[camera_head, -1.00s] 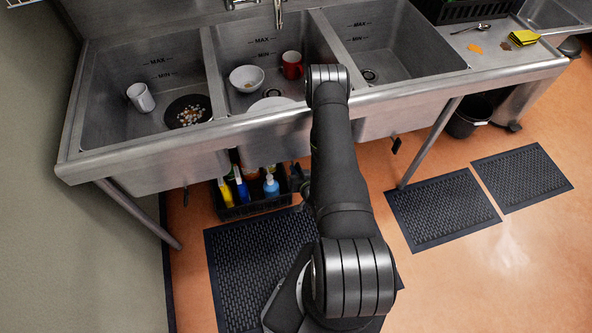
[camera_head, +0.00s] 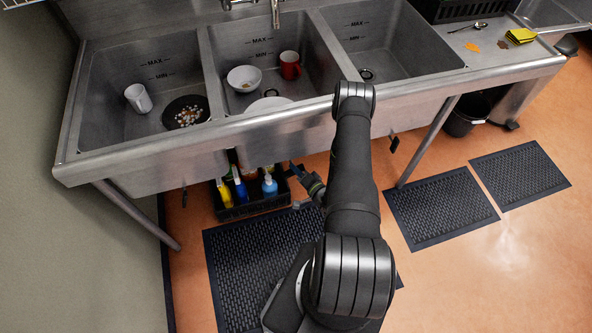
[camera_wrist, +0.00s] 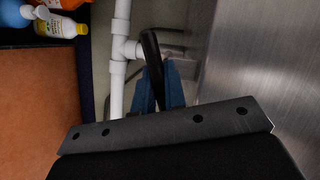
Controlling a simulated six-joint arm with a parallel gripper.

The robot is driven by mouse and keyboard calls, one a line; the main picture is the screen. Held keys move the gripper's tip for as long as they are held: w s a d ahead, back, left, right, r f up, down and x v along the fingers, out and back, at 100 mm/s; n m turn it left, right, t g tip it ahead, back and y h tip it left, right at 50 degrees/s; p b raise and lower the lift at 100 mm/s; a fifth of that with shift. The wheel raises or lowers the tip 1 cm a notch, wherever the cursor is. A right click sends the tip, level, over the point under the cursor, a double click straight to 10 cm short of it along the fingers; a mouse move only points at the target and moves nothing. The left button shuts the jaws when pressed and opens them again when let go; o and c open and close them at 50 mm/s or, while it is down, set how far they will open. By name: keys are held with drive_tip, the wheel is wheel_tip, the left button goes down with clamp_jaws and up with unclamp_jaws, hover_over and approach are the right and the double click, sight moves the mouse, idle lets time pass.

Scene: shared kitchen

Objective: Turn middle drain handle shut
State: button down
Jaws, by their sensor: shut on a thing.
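The middle drain handle is a curved black lever (camera_wrist: 151,48) in the wrist view, beside a white drain pipe. My gripper (camera_wrist: 160,88) has blue fingers and is shut on the lever, with its curved upper part standing beyond the fingertips. In the head view my gripper (camera_head: 299,174) is low under the front of the middle basin (camera_head: 268,117), partly behind my arm. The handle cannot be made out there. The left drain handle (camera_head: 185,196) and right drain handle (camera_head: 394,145) hang down, dark, under the outer basins.
A black caddy (camera_head: 254,207) with several bottles stands on the floor just left of my gripper. White pipes (camera_wrist: 117,82) run close beside the handle, and a steel surface (camera_wrist: 250,60) is at right. A sink leg (camera_head: 430,140) stands further right.

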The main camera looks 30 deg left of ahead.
drive_tip(key=shift+f+m+y, duration=0.1)
drive_tip(key=shift+m+y, duration=0.4)
drive_tip(key=shift+m, duration=0.5)
drive_tip(key=c, duration=1.5)
unclamp_jaws()
drive_tip(key=v, duration=1.7)
drive_tip(key=shift+s+d+f, duration=0.1)
drive_tip(key=shift+d, duration=0.1)
